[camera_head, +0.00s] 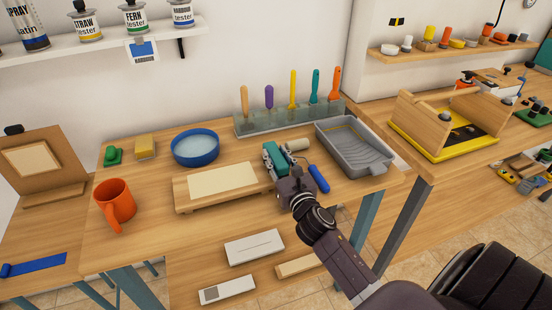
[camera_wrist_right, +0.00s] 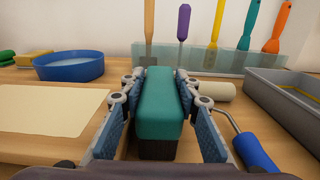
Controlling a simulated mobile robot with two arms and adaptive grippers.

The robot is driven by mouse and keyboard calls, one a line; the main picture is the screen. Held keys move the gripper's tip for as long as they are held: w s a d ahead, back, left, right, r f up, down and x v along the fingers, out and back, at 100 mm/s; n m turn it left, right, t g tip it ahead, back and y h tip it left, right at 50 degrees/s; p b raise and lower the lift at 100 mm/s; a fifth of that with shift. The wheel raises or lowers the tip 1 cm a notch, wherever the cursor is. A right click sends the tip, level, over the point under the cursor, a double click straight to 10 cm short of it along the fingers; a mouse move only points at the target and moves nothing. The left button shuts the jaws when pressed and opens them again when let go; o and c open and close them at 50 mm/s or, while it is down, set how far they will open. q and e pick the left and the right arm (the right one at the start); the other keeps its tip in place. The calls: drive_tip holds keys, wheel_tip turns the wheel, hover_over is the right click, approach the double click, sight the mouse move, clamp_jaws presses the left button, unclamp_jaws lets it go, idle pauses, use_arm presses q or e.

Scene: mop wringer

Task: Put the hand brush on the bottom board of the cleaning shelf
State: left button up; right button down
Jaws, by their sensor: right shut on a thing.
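A teal block with a dark underside (camera_wrist_right: 160,95), which looks like the hand brush, is between the fingers of my right gripper (camera_wrist_right: 158,110). It also shows in the head view (camera_head: 274,157), over the workbench top (camera_head: 150,222). My right gripper (camera_head: 277,161) is shut on its two long sides. I cannot tell whether the brush touches the bench. No thing in view is clearly the cleaning shelf. My left gripper is not in view.
A paint roller with blue handle (camera_head: 319,178) and a grey tray (camera_head: 352,150) lie right of my gripper. A wooden board with cream sheet (camera_head: 222,182) is left, behind it a blue bowl (camera_head: 195,148). A rack of upright tools (camera_head: 290,120) stands behind.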

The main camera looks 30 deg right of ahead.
sight(276, 155)
wheel_tip(276, 155, up, 20)
drive_tip(key=p, duration=0.4)
drive_tip(key=s+a+f+n+y, duration=0.1)
drive_tip(key=s+a+f+y, duration=0.1)
drive_tip(key=s+a+f, duration=0.5)
drive_tip(key=s+a+f+n+y, duration=0.2)
drive_tip(key=s+a, duration=0.7)
drive_tip(key=a, duration=0.3)
drive_tip(key=s+f, duration=0.3)
drive_tip(key=s, duration=0.4)
drive_tip(key=shift+s+d+t, duration=0.15)
drive_tip(key=shift+s+t, duration=0.15)
drive_tip(key=shift+s, duration=0.05)
